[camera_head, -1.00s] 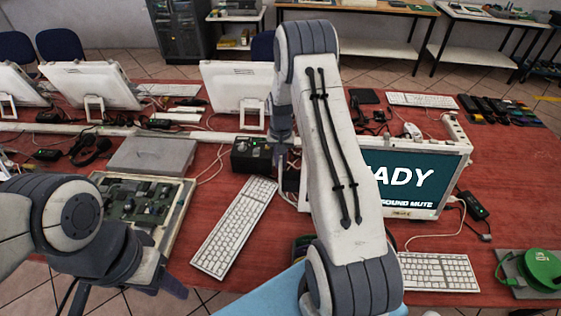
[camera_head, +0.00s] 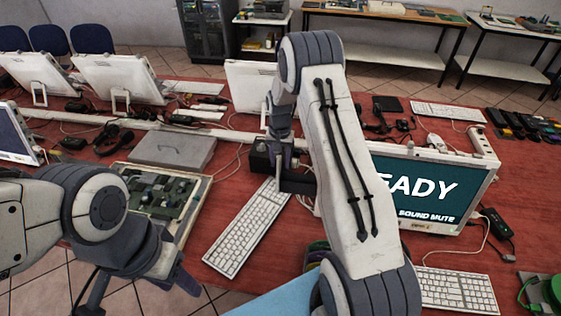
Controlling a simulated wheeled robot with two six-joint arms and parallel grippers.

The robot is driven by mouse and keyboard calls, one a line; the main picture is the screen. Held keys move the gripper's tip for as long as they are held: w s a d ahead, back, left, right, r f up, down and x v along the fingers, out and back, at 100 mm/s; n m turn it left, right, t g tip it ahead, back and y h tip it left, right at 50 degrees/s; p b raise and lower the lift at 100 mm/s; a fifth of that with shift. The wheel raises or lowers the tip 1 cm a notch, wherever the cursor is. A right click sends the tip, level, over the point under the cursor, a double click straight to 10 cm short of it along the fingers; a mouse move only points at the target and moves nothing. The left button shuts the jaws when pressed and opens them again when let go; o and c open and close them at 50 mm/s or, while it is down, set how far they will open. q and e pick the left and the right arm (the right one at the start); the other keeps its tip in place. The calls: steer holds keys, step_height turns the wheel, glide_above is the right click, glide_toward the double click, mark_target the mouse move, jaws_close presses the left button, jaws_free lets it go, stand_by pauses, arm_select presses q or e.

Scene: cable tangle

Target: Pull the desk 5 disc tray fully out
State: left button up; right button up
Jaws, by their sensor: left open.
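I cannot make out a disc tray; my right arm covers much of the desk beside the monitor. My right gripper (camera_head: 292,184) points down beside a small black box (camera_head: 260,158), just above the far end of a white keyboard (camera_head: 245,228). Its fingertips are too small and dark to show whether they are apart or touching anything. My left gripper (camera_head: 140,288) is open and empty at the lower left, in front of the desk edge.
An open green circuit-board unit (camera_head: 160,200) and a closed grey case (camera_head: 170,148) lie left of the keyboard. A second keyboard (camera_head: 455,290) lies below the monitor. A green reel (camera_head: 543,292) is at the right edge. Loose cables cross the red desk (camera_head: 225,185).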

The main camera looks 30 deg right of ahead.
steer(key=shift+r+b, duration=0.3)
steer(key=shift+r, duration=0.25)
step_height(320, 180, up, 9)
steer(key=shift+r+b, duration=0.2)
steer(key=shift+b, duration=0.95)
